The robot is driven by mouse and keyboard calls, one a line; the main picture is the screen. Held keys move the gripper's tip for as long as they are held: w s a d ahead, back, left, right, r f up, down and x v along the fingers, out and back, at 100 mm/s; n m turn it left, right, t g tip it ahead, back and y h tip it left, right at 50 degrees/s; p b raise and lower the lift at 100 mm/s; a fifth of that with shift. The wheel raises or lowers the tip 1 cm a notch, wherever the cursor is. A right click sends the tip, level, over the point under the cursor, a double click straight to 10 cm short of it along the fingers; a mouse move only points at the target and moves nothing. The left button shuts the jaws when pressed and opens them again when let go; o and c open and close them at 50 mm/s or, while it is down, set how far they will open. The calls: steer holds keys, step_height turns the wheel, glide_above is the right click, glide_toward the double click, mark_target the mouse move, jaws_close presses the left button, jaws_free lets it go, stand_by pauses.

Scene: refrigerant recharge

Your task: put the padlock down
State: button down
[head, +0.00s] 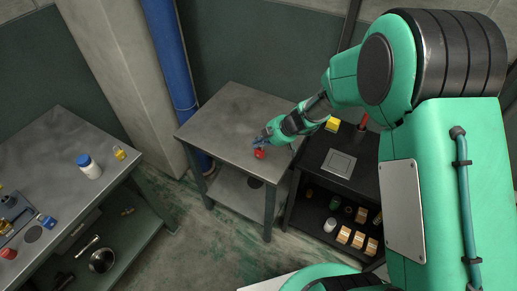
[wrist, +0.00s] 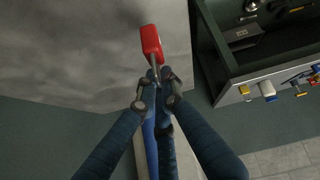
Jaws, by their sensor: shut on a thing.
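A red padlock (head: 259,154) is at the fingertips of my gripper (head: 265,140), over the front part of the small grey metal table (head: 225,115). In the wrist view my gripper (wrist: 158,82) is shut on the padlock's metal shackle, and the red body (wrist: 151,42) points away from the fingers. The grey tabletop (wrist: 90,50) lies behind the padlock. I cannot tell whether the padlock touches the tabletop.
The tabletop around the padlock is bare. A dark cabinet (head: 340,160) with a yellow item (head: 332,124) on top stands to the right. A workbench (head: 60,145) on the left holds a white bottle (head: 89,167) and a yellow padlock (head: 119,153). A blue pipe (head: 170,55) rises behind.

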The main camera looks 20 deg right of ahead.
mark_target(259, 149)
stand_by(0.3)
steer(key=shift+f, duration=1.75)
steer(key=shift+f+b, duration=0.15)
steer(key=shift+b, duration=0.35)
steer(key=c, duration=1.9)
jaws_free()
steer(key=shift+d+r+p, duration=0.1)
steer(key=shift+r+p, duration=0.2)
steer(key=shift+r, duration=0.05)
steer(key=p+v, duration=0.1)
steer(key=v, duration=1)
steer(key=shift+s+d+r, duration=0.1)
steer(key=shift+s+r, duration=0.05)
steer(key=shift+s, duration=0.05)
